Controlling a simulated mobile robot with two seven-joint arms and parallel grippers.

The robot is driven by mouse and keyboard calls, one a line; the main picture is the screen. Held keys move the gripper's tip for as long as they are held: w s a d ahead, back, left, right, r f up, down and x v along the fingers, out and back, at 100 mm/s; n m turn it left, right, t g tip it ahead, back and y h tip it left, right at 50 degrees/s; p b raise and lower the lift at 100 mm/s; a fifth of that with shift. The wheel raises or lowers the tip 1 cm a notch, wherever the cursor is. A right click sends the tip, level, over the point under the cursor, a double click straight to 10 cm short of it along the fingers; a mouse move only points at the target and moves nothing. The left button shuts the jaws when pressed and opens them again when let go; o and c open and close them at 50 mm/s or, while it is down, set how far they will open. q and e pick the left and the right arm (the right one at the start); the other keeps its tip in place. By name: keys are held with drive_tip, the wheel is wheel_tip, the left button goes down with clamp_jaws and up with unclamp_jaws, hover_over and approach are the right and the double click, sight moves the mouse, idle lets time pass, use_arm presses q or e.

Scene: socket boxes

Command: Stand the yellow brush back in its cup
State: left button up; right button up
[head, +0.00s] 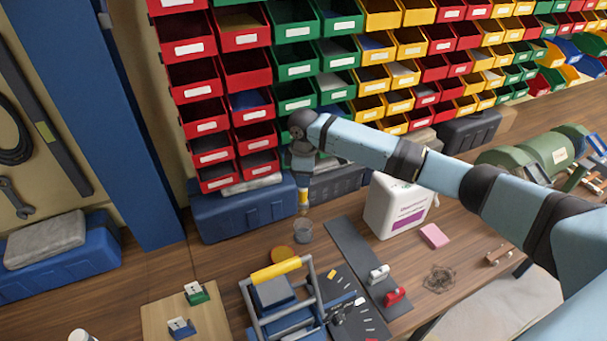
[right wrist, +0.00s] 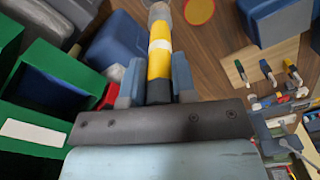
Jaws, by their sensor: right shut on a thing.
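My right gripper (head: 302,178) is shut on the yellow brush (head: 303,197) and points down over the bench. The brush hangs roughly upright, its lower end just above the small grey cup (head: 303,232) in the head view. In the right wrist view the brush (right wrist: 159,62) lies between the two grey-blue fingers (right wrist: 157,82), with a white band around it. A greyish round shape shows at its far end; I cannot tell whether this is the cup or the brush's tip. My left gripper is not in view.
A round orange-brown disc (head: 282,253) and a yellow-handled frame (head: 276,270) stand in front of the cup. A white canister (head: 396,207) is to the right, blue cases (head: 240,213) behind left. Rows of coloured bins (head: 297,72) rise behind the arm.

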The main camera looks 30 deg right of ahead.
sight(303, 204)
drive_tip(key=shift+w+d+f, duration=0.1)
drive_tip(key=shift+w+d, duration=0.1)
drive_tip(key=shift+w, duration=0.05)
drive_tip(key=shift+w+f, duration=0.1)
drive_tip(key=shift+f, duration=0.05)
wheel_tip(303, 204, down, 2)
drive_tip(key=shift+f+n+b, duration=0.15)
drive_tip(key=shift+n+b, duration=0.15)
drive_tip(key=shift+b, duration=0.15)
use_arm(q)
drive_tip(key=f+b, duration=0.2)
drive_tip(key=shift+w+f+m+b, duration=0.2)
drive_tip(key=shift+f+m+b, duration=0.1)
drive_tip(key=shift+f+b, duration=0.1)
use_arm(e)
wheel_tip(303, 204, down, 3)
drive_tip(key=shift+r, duration=0.2)
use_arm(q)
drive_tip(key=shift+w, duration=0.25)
use_arm(e)
wheel_tip(303, 204, down, 2)
drive_tip(key=shift+f, duration=0.15)
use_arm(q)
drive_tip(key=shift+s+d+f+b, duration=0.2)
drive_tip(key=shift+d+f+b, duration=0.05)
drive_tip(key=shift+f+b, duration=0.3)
use_arm(e)
drive_tip(key=shift+f, duration=2.15)
drive_tip(key=o, duration=1)
